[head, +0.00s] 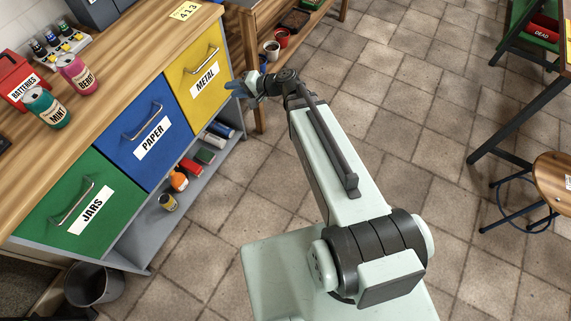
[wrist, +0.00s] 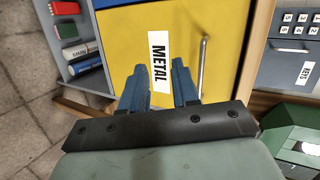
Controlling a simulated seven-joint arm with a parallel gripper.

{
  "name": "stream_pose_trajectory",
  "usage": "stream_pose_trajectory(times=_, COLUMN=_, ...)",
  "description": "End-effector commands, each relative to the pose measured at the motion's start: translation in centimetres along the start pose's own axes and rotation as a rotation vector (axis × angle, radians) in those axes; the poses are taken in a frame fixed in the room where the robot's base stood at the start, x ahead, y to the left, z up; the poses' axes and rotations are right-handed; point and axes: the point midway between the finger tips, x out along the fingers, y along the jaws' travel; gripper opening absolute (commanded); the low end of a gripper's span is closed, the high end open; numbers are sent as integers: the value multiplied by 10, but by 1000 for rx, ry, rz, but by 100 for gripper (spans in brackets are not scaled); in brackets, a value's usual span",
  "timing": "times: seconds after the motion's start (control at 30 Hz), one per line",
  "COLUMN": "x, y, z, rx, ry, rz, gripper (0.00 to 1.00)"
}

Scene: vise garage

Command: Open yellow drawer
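The yellow drawer (head: 207,80), labelled METAL, is at the far right end of the workbench and looks shut, level with its neighbours. Its metal bar handle (head: 201,60) sits above the label. In the wrist view the yellow front (wrist: 125,40) fills the middle, and the handle (wrist: 202,66) stands just right of my right finger. My gripper (wrist: 158,80) is open, with blue fingers apart and nothing visible between them. It faces the drawer front by the label, beside the handle and not around it. In the head view my gripper (head: 236,89) is by the drawer's right edge.
The blue PAPER drawer (head: 160,118) and green JARS drawer (head: 62,222) are alongside, both shut. An open shelf (head: 150,225) below holds cans and bottles. The tiled floor right of my arm is largely clear.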

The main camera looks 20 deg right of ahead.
Motion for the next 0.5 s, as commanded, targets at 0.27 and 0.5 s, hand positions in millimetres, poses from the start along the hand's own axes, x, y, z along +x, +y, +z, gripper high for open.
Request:
stream_pose_trajectory(times=0.27, x=-4, y=36, z=17, rx=-80, ry=-83, rz=171, gripper=30)
stream_pose_trajectory(times=0.5, x=-10, y=72, z=31, rx=-124, ry=-145, rz=306, gripper=30)
